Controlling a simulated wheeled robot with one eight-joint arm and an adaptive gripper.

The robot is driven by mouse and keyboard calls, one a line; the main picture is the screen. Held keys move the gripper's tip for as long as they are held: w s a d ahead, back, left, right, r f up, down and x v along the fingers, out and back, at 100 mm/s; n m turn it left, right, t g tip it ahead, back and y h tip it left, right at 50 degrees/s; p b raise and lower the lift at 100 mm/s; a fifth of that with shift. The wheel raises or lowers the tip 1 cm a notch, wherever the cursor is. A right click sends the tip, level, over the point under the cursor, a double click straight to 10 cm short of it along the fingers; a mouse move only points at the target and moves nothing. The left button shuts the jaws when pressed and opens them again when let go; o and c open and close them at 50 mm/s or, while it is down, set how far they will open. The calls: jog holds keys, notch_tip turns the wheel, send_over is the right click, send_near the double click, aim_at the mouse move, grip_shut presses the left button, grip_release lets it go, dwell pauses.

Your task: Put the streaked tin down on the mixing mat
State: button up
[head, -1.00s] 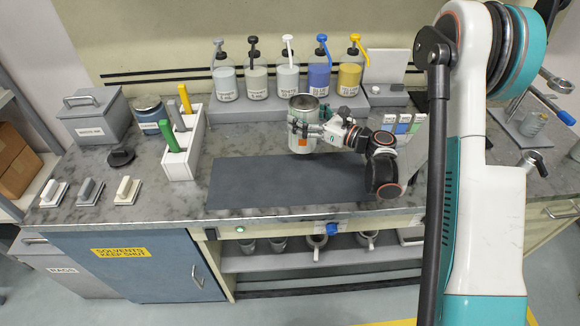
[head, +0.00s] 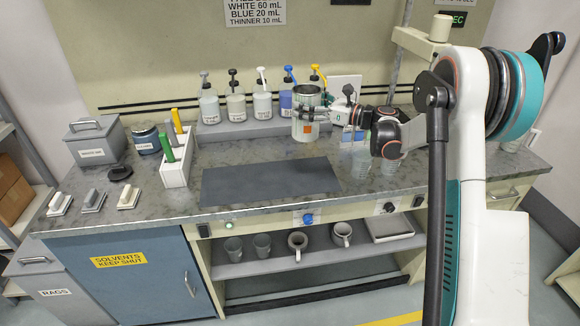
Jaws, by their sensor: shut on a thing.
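The tin (head: 305,130), a silver open-topped can with an orange square on its side, is held upright in my gripper (head: 325,116). The gripper comes from the right and is shut on the tin's side. The mixing mat (head: 265,184) is a dark grey rectangle lying bare on the counter. In the head view the tin appears just beyond the mat's back right part, apparently raised; its exact height is hard to tell. Streaks on the tin are too small to make out.
A row of pump bottles (head: 236,108) stands on a raised shelf behind the mat, close to the tin. A white holder (head: 176,172) with coloured handles stands left of the mat. Clear cups (head: 362,158) stand to its right, under my arm.

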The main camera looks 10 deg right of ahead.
notch_tip(320, 180, down, 18)
jog(key=b, duration=0.4)
jog(key=shift+r, duration=0.25)
jog(key=o, duration=1.1)
jog(key=shift+f+b, duration=0.25)
jog(key=shift+b, duration=0.05)
jog(key=o, duration=0.4)
jog(key=shift+r, duration=0.1)
jog(key=shift+o, duration=0.2)
jog(key=p+v, duration=0.2)
jog(key=v, duration=0.5)
jog(key=shift+s+d, duration=0.15)
